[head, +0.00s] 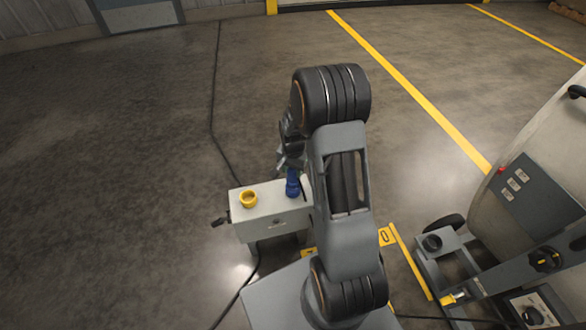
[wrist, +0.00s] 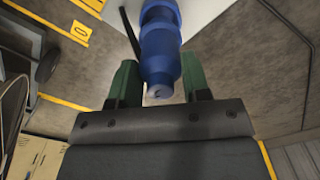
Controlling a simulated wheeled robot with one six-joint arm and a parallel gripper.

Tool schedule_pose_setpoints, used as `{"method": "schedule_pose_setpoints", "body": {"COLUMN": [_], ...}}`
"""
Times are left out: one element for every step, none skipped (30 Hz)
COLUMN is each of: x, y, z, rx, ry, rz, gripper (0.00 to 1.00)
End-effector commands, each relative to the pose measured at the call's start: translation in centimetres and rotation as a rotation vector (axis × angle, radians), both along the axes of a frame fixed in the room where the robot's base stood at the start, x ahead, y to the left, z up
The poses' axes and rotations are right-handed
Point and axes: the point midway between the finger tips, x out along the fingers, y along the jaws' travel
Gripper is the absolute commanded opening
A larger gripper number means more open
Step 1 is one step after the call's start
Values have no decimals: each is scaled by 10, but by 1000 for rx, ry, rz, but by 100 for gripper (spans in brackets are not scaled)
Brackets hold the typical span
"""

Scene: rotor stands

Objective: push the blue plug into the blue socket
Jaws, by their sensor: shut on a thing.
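The blue plug (head: 292,176) stands upright over the right part of the top of a white box (head: 270,224). In the wrist view the plug (wrist: 160,55) sits between the two green fingers of my gripper (wrist: 160,76), which is shut on it. A wider blue part, which looks like the blue socket (head: 292,190), shows at the plug's lower end on the box. The plug's far end meets this blue part, and I cannot tell how deep it sits. My gripper (head: 289,164) is partly hidden by my arm in the head view.
A yellow socket (head: 248,199) stands on the box's left part. A black handle (head: 220,221) sticks out from its left side. A dark cable (head: 213,100) runs along the floor. A large grey machine (head: 540,180) stands at the right. The floor at left is clear.

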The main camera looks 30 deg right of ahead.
Motion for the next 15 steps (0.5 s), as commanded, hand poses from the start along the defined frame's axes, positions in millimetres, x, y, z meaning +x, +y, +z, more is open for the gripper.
{"method": "schedule_pose_setpoints", "body": {"x": [0,0,0,0,0,0,0,0,0,0,0,0,0,0,0], "y": [0,0,0,0,0,0,0,0,0,0,0,0,0,0,0], "z": [0,0,0,0,0,0,0,0,0,0,0,-1,-1,-2,-3], "rx": [0,0,0,0,0,-1,-1,-1,0,0,0,0,0,0,0], "ry": [0,0,0,0,0,-1,-1,-1,0,0,0,0,0,0,0], "rz": [0,0,0,0,0,0,0,0,0,0,0,0,0,0,0], "gripper": [22,22,22,22,22,22,22,22,22,22,22,22,22,22,22]}}
